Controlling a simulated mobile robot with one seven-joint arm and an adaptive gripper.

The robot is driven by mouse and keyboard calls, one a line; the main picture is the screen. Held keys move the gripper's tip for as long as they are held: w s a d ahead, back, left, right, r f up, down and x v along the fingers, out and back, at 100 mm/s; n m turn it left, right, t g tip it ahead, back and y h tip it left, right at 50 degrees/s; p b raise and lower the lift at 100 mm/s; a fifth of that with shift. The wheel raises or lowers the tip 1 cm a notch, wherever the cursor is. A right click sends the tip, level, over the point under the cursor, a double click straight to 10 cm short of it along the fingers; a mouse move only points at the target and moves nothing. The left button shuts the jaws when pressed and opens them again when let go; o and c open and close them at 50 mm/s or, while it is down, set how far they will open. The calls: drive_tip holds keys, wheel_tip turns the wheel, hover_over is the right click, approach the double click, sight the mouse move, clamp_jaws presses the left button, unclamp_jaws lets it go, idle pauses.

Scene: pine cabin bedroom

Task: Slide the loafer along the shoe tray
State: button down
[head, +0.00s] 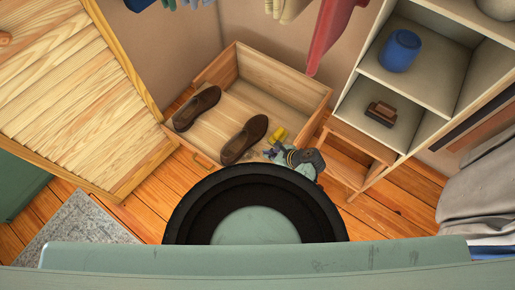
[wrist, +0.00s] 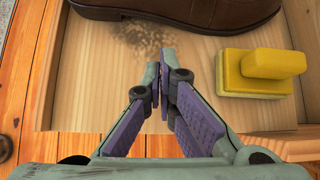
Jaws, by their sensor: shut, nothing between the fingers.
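The shoe tray (head: 278,83) is a pale wooden open box on the floor. Two brown loafers lie in it: one at the left (head: 196,108), the other nearer its front middle (head: 243,140). In the wrist view, the side of a brown loafer (wrist: 185,12) runs along the top edge, mostly cut off. My gripper (head: 271,152) is at the tray's front, right of the nearer loafer. In the wrist view my gripper (wrist: 159,78) has its fingertips together and empty, over the tray floor, a gap short of the loafer.
A yellow block with a handle (head: 278,134) lies in the tray right of my fingers. A dark smudge (wrist: 146,38) marks the tray floor. A shelf unit (head: 442,80) stands at the right, a slatted door (head: 75,95) at the left. Clothes hang above the tray.

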sight(251, 148)
drive_tip(key=w+a, duration=0.1)
drive_tip(key=w+a+f, duration=0.1)
drive_tip(key=a, duration=0.1)
drive_tip(key=shift+w+a+f+p, duration=0.1)
drive_tip(key=shift+w+f+p, duration=0.15)
drive_tip(key=shift+p, duration=0.15)
drive_tip(key=shift+w+a, duration=0.45)
drive_tip(key=shift+a, duration=0.2)
